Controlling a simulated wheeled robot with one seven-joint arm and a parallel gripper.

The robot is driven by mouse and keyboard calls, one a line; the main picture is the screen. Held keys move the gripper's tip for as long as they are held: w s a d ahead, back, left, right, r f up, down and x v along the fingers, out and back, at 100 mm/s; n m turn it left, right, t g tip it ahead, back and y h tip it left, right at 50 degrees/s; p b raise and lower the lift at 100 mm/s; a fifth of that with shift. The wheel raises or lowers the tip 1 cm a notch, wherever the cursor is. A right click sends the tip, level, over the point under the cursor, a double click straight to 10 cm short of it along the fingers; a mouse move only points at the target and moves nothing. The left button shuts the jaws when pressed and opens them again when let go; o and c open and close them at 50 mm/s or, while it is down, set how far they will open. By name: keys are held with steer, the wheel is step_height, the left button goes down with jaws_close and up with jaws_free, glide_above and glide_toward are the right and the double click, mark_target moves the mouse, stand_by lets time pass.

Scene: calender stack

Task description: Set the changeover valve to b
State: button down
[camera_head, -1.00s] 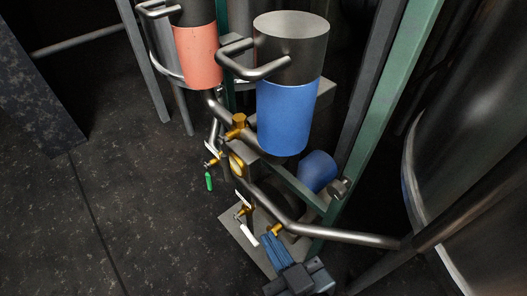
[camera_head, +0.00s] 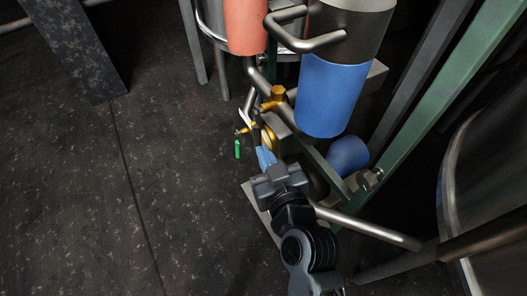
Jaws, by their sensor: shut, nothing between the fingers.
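A brass valve (camera_head: 246,128) with a hanging green handle (camera_head: 237,149) stands at the left of the pipework, beside a small white plate (camera_head: 244,117). Brass fittings (camera_head: 277,95) sit just above and right of it, with a yellow rounded part (camera_head: 267,138) below. I cannot tell for sure which of these is the changeover valve, and no letter b is readable. My gripper (camera_head: 264,157), with blue fingers, is shut and empty. It points up the picture, just below the yellow part and right of the green handle; contact cannot be told. My arm hides the lower fittings.
A blue cylinder (camera_head: 329,95) and a red cylinder (camera_head: 245,25) stand above. A curved grey pipe (camera_head: 370,228) runs to the lower right. A green post (camera_head: 445,120) and a large metal tank (camera_head: 490,190) close off the right. The dark floor at left is open.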

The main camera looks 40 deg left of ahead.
steer(key=shift+w+a+f, duration=0.15)
steer(key=shift+w+a, duration=0.15)
steer(key=shift+a, duration=0.2)
steer(key=shift+f, duration=0.1)
steer(key=w+a+f+t+y+b, duration=0.1)
steer(key=w+a+b, duration=0.2)
steer(key=a+b, duration=0.4)
steer(key=shift+a+b, duration=0.15)
steer(key=shift+b, duration=0.45)
stand_by(0.5)
stand_by(0.6)
